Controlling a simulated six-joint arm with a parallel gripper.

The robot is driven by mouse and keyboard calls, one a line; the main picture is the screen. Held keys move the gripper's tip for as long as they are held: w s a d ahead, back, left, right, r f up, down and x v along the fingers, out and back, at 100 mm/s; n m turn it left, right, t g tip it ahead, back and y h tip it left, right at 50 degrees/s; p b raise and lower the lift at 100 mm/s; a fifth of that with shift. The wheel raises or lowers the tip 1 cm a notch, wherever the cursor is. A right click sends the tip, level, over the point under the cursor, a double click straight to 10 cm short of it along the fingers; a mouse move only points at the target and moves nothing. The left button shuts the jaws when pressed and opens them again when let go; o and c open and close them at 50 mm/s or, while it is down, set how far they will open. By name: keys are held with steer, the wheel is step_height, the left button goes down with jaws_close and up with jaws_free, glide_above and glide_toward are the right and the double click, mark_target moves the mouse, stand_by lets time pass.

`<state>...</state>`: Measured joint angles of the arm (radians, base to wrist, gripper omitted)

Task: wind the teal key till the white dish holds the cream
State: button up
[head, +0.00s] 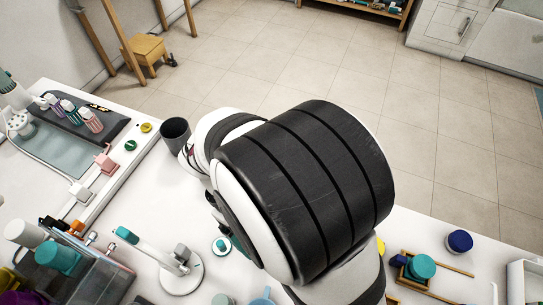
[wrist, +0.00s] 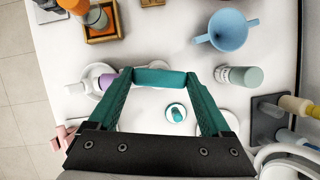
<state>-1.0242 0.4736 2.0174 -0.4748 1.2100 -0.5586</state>
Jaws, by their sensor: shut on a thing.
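In the wrist view my gripper (wrist: 160,77) is shut on the teal key (wrist: 160,79), a short teal bar that spans the gap between the fingertips. A white round dish (wrist: 93,72) shows just left of the left finger, partly covered. A lavender piece (wrist: 106,82) lies over or in it, against the left finger; I cannot tell which. No cream can be made out. In the head view my arm hides the gripper, the key and this dish.
A small white and teal round item (wrist: 175,113) sits below the key. A blue funnel-shaped cup (wrist: 228,32) and a grey-green jar (wrist: 240,76) stand to the right. A white stand (head: 180,272) is left of my arm in the head view. Left items crowd the counter.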

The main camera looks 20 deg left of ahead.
steer(key=shift+m, duration=0.4)
steer(key=o, duration=1.2)
steer(key=shift+c, duration=0.2)
steer(key=v, duration=1.5)
steer(key=shift+w+r, duration=0.25)
steer(key=shift+r, duration=0.1)
steer(key=shift+a, duration=0.1)
steer(key=d+m+y, duration=0.5)
steer(key=d+m, duration=0.8)
steer(key=d, duration=0.7)
steer(key=s+d+f+m+y, duration=0.1)
steer(key=s+d+f+m, duration=0.2)
steer(key=m, duration=0.4)
steer(key=shift+s+d+t, duration=0.4)
steer(key=shift+s+d, duration=0.35)
steer(key=shift+s, duration=0.5)
